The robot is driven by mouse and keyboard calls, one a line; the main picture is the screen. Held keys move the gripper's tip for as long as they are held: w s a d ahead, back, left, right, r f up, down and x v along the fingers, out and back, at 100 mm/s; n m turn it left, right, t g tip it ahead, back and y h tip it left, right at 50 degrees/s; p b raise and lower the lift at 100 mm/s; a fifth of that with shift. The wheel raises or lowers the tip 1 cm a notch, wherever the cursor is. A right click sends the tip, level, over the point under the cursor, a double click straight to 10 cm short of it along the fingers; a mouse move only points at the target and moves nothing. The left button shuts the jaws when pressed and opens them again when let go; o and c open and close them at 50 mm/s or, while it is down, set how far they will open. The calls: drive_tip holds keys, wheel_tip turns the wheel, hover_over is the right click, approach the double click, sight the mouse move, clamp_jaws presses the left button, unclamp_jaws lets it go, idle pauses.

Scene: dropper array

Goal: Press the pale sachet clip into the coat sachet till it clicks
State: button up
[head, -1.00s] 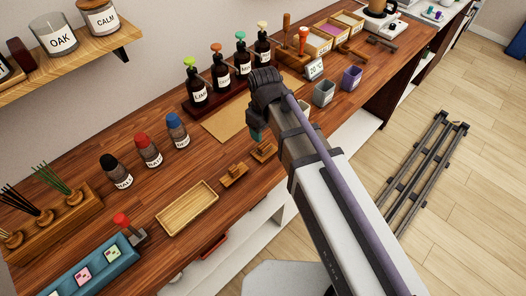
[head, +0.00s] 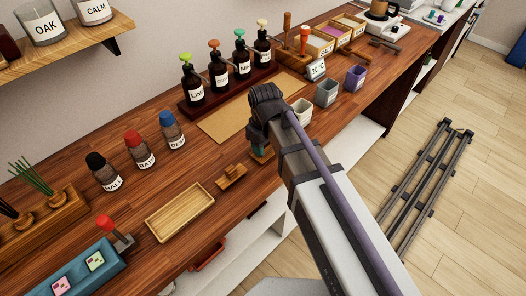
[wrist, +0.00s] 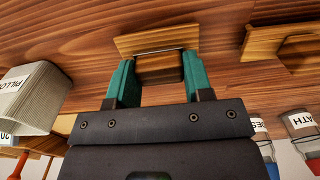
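My gripper (head: 262,150) is low over the counter, its teal fingers on either side of the block of a small wooden piece (wrist: 157,65). The fingers lie close along the block's sides; whether they press on it does not show. No part is plainly readable as the pale sachet clip or the coat sachet.
A pale cup (wrist: 30,97) with a label reading PILLOW is close to my gripper. A grey cup (head: 326,93) and a purple cup (head: 355,78) stand beyond. A wooden tray (head: 180,212) lies left, several pump bottles behind. The counter's front edge is close.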

drive_tip(key=shift+c, duration=1.1)
wheel_tip(320, 180, up, 5)
drive_tip(key=p, duration=0.5)
drive_tip(key=shift+r, duration=0.15)
